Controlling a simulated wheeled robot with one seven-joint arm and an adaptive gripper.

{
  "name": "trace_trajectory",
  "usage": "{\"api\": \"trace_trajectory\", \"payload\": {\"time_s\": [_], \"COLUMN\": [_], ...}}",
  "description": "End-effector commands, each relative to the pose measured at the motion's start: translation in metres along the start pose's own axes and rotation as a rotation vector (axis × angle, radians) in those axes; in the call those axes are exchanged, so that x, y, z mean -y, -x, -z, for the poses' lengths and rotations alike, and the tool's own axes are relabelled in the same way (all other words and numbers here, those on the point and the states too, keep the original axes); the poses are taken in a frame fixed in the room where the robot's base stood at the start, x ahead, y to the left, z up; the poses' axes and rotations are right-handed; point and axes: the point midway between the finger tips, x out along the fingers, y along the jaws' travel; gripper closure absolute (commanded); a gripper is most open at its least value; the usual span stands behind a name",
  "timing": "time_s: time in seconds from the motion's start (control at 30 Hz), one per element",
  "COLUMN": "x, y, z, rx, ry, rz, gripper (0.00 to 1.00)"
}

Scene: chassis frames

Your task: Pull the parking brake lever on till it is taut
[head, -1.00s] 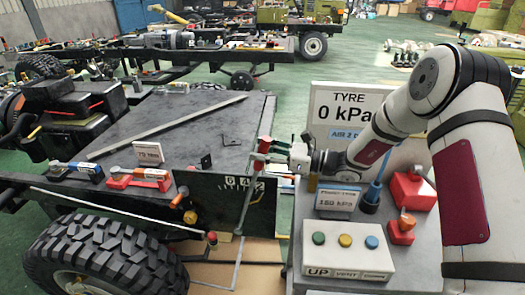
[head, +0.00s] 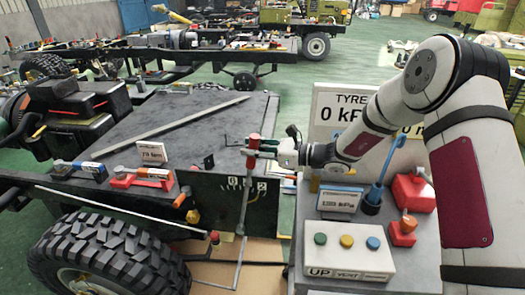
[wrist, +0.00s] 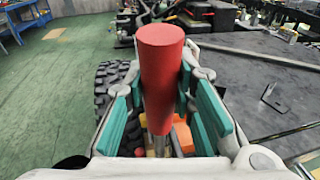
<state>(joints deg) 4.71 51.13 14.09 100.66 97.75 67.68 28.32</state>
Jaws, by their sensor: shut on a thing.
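The parking brake lever is a grey rod with a red grip (head: 253,143), standing at the chassis side in front of a black number plate (head: 219,200). It leans slightly right at the top. My gripper (head: 262,152) reaches in from the right and is shut on the lever's upper part. In the wrist view the red grip (wrist: 160,75) rises between the teal finger pads (wrist: 165,105), one on each side. The rod below is mostly hidden. The lever covers part of the plate's marks; a 0 and a 2 show.
A big tyre (head: 108,255) stands at front left. At right, a grey cart carries a button box (head: 346,255), a red can (head: 413,191) and a TYRE sign (head: 335,108) behind my arm. Small tools and a card (head: 150,151) lie on the chassis.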

Motion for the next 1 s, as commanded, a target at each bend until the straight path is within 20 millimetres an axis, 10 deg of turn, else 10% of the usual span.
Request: {"api": "trace_trajectory", "payload": {"time_s": [0.3, 0.33, 0.43, 1.0], "x": [-0.001, -0.001, -0.001, 0.0], "y": [-0.004, -0.004, -0.004, 0.029], "z": [-0.001, -0.001, -0.001, -0.001], "rx": [-0.011, -0.011, -0.01, -0.011], "ry": [0.0, 0.0, 0.0, 0.001], "rz": [0.001, 0.001, 0.001, 0.005], "gripper": [1.0, 0.74, 0.55, 0.55]}}
